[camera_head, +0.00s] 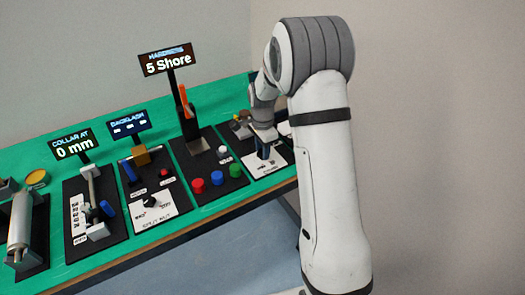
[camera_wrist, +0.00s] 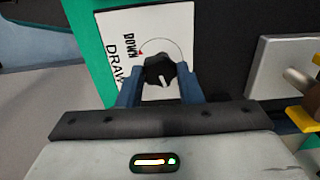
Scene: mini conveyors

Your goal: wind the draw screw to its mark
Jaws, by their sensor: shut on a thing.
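The draw screw is a black lobed knob (camera_wrist: 160,71) on a white plate (camera_wrist: 176,22) marked "DRAW" and "DOWN", seen in the wrist view. A thin arc and a small red mark are printed beside the knob. My gripper (camera_wrist: 160,88) is shut on the knob, with one blue finger on each side of it. In the head view my gripper (camera_head: 263,150) reaches down to the white plate (camera_head: 268,172) at the right end of the bench; there the knob is hidden by the fingers.
A grey block with a metal pin and yellow parts (camera_wrist: 290,75) stands close right of my gripper in the wrist view. The head view shows a "5 Shore" display (camera_head: 168,60), colored knobs (camera_head: 216,178), a "0 mm" display (camera_head: 73,146) and a roller (camera_head: 20,222) on the green bench.

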